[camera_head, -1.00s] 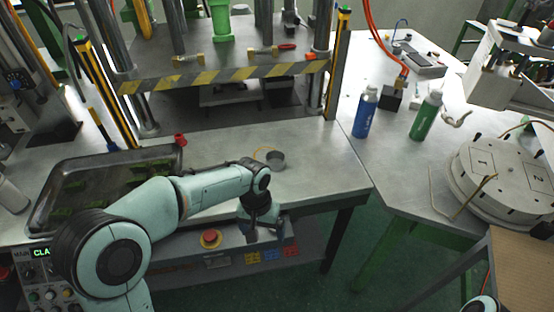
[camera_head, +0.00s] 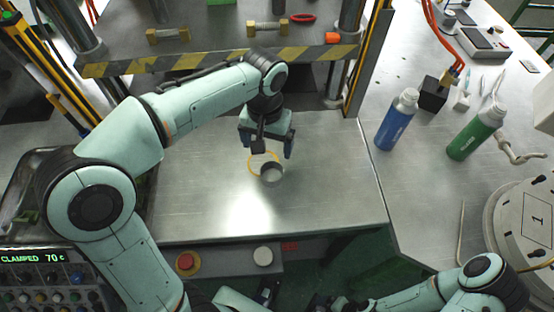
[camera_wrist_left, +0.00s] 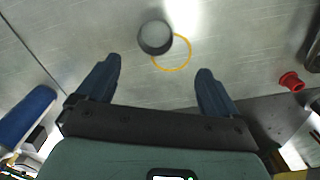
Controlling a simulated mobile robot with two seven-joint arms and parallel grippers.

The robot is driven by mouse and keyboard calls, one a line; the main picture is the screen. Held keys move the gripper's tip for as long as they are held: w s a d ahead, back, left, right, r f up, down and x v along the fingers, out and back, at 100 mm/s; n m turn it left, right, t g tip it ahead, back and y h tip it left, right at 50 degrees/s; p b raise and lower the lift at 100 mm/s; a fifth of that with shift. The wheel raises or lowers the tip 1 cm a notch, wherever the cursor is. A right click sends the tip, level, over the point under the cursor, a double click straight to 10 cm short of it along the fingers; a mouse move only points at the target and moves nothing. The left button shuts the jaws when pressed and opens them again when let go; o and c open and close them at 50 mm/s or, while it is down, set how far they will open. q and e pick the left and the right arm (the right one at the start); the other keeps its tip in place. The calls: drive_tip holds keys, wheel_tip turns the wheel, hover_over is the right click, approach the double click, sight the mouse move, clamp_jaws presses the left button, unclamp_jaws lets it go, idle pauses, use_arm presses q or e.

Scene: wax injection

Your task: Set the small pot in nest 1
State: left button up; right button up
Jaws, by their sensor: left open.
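The small pot (camera_head: 271,174), a short grey cylinder, stands on the metal table, with a thin yellow ring (camera_head: 251,166) beside it. My left gripper (camera_head: 268,151) is open and empty just behind the pot, fingers pointing down. In the left wrist view the pot (camera_wrist_left: 155,38) lies beyond the gap between the open fingers (camera_wrist_left: 158,68), apart from both. Nest 1 is on the round pale turntable (camera_head: 492,212) at the right edge, where the plate marked 1 (camera_head: 538,212) shows. My right arm is at the bottom right; its gripper is not clearly visible.
A blue bottle (camera_head: 396,120) and a green bottle (camera_head: 477,131) stand on the right table, between the pot and the upper right. The press with a striped bar (camera_head: 220,62) stands behind. The table around the pot is mostly clear. A red knob (camera_wrist_left: 291,81) shows in the wrist view.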

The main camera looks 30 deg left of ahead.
use_arm(q)
drive_tip(key=b, duration=0.1)
approach(272, 177)
drive_tip(key=shift+s+a+f, duration=0.35)
drive_tip(key=shift+s, duration=0.05)
drive_tip(key=shift+w+d+f+b, duration=0.1)
drive_tip(key=shift+f, duration=0.9)
drive_tip(key=shift+w+d+f+b, duration=0.15)
drive_tip(key=shift+f, duration=0.8)
drive_tip(key=shift+w+d+f+b, duration=0.1)
drive_tip(key=shift+f, duration=0.9)
drive_tip(key=c, duration=1.1)
use_arm(e)
drive_tip(key=shift+s+f, duration=0.25)
drive_tip(key=shift+f, duration=0.25)
drive_tip(key=shift+s+f, duration=0.2)
drive_tip(key=shift+f, duration=0.25)
